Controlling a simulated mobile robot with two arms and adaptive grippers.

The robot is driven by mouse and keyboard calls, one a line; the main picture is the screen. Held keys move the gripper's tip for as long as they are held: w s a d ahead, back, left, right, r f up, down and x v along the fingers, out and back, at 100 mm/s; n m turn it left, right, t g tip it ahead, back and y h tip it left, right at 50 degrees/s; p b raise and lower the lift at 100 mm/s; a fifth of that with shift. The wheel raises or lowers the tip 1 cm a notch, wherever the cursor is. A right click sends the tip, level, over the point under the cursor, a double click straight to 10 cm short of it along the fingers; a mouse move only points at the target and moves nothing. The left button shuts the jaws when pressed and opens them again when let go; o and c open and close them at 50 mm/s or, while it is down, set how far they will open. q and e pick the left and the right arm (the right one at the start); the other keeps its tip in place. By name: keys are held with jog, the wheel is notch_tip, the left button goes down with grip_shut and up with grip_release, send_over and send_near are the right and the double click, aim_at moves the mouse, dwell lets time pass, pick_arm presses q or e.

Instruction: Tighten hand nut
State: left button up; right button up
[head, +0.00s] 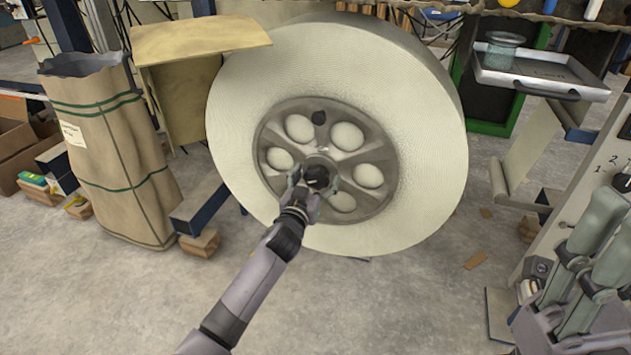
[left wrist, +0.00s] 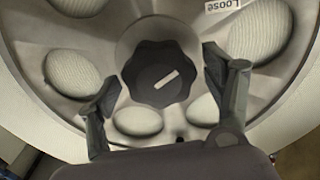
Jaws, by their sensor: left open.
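The hand nut is a black lobed knob (left wrist: 160,74) with a pale line on its face, at the centre of the grey metal hub (head: 368,152). In the head view the knob (head: 317,177) is partly covered by my left gripper (head: 311,182). In the left wrist view the two fingers of my left gripper (left wrist: 165,88) stand apart, one on each side of the knob, with gaps between them and it. The hub sits in a large white tape roll (head: 430,130).
A tall brown paper bag (head: 110,150) stands left of the roll, beside a cardboard sheet (head: 195,40). A metal tray (head: 535,70) with a glass jar (head: 503,50) is at the upper right. Open concrete floor lies in front.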

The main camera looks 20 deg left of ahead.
pick_arm(q)
jog(key=shift+c, duration=0.5)
jog(key=c, duration=1.1)
